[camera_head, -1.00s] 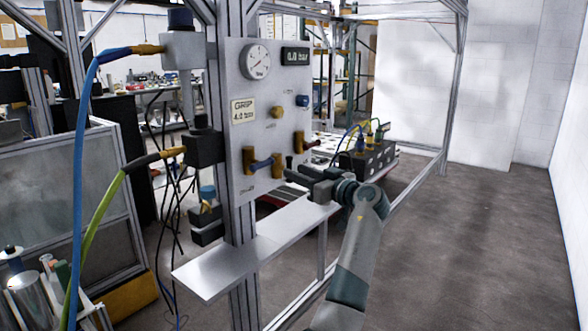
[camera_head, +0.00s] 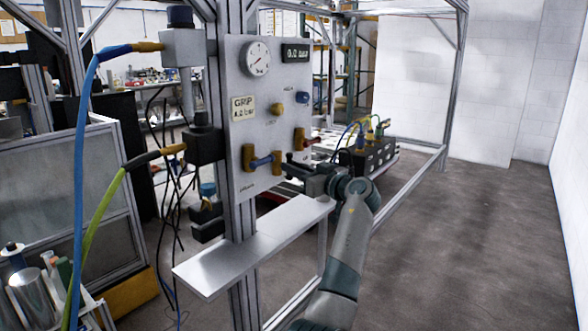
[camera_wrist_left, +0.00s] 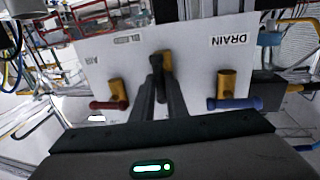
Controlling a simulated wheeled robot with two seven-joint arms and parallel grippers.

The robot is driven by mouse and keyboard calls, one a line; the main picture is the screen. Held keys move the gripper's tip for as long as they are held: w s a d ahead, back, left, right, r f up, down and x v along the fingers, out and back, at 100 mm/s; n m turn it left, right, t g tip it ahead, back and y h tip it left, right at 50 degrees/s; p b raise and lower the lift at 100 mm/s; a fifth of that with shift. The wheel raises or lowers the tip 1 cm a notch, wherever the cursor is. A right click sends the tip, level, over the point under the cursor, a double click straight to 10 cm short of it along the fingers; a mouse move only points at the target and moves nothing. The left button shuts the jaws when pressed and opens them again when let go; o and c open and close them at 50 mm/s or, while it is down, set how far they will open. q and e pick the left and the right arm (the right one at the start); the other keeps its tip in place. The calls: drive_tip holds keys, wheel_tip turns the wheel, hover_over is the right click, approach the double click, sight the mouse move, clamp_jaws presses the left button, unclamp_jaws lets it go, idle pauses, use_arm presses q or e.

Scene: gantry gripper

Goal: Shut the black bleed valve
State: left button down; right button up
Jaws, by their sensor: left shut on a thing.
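The black bleed valve has a brass body (camera_wrist_left: 167,62) and a black handle (camera_wrist_left: 156,66), in the middle of the panel in the left wrist view. In the head view its brass body (camera_head: 277,162) sits low on the grey panel, and its handle is partly hidden by my gripper. My left gripper (camera_wrist_left: 157,82) is shut on the black handle; it also shows in the head view (camera_head: 289,166), at the panel's lower right. The handle's exact angle is hard to tell. My right gripper is in neither view.
A blue-handled valve (camera_wrist_left: 235,103) marked DRAIN and a red-handled valve (camera_wrist_left: 109,105) flank the bleed valve closely. A metal shelf (camera_head: 255,245) runs below the panel. A gauge (camera_head: 257,59) and display (camera_head: 296,53) are above. Open floor lies to the right.

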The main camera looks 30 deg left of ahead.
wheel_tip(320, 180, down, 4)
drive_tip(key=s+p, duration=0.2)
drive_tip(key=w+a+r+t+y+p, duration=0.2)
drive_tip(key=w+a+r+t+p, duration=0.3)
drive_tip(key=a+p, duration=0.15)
use_arm(q)
drive_tip(key=m+g+p, duration=0.1)
drive_tip(key=m, duration=0.4)
drive_tip(key=m+g+h+p, duration=0.1)
drive_tip(key=m, duration=0.4)
drive_tip(key=m+g+p, duration=0.1)
drive_tip(key=m, duration=0.4)
drive_tip(key=shift+w+r+m+g+h+p, duration=0.1)
drive_tip(key=shift+w+m+g+h+p, duration=0.2)
drive_tip(key=shift+m+g+p, duration=0.1)
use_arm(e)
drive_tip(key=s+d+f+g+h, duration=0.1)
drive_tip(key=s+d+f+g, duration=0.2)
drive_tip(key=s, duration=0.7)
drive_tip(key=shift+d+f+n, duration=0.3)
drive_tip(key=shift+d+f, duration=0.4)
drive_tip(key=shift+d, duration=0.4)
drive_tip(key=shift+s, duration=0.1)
use_arm(q)
drive_tip(key=c, duration=1.8)
unclamp_jaws()
drive_tip(key=shift+d, duration=0.1)
drive_tip(key=shift+o, duration=0.2)
